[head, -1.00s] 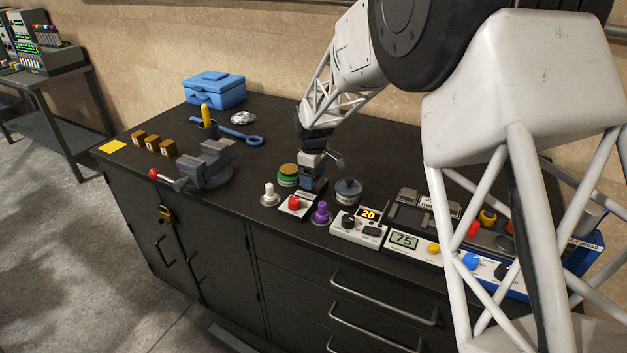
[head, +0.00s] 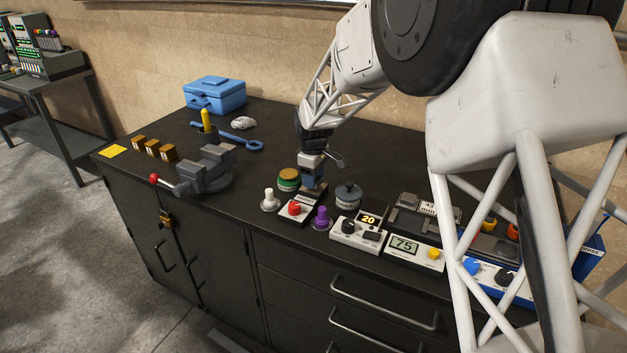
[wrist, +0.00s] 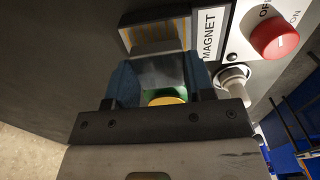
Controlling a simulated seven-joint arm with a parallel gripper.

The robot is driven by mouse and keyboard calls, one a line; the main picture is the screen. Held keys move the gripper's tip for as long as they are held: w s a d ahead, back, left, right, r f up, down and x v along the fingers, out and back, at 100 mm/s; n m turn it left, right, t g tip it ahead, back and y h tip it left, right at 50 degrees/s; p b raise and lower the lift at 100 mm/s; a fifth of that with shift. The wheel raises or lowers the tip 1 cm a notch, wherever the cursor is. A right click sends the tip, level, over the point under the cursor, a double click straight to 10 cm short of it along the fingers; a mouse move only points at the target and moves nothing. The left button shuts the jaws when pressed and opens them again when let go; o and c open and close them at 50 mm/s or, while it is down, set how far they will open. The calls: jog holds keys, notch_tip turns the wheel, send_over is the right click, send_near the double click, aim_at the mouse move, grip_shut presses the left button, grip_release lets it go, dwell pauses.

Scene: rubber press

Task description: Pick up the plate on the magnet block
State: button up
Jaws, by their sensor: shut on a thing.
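The magnet block (head: 304,206) is a dark base with a white panel and a red knob on the bench. In the wrist view, its striped top (wrist: 158,32) and "MAGNET" label show just beyond my fingertips. My gripper (wrist: 158,78) has blue fingers, shut on the grey metal plate (wrist: 160,72). The plate's far edge is close to the striped block; I cannot tell whether they touch. In the head view, my gripper (head: 313,178) is just behind and above the block, and the plate cannot be made out there.
A green jar with an orange lid (head: 288,178) and a grey jar (head: 348,195) stand close on either side of my gripper. A vise (head: 205,172) stands left; bare bench lies behind my gripper.

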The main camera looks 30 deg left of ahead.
notch_tip(320, 180, up, 2)
jog(key=shift+r, duration=0.2)
jog(key=s+d+r, duration=0.1)
jog(key=s+d, duration=0.9)
jog(key=s, duration=0.2)
jog(key=shift+s+r, duration=0.15)
jog(key=shift+d, duration=0.1)
jog(key=shift+d, duration=0.1)
dwell(0.4)
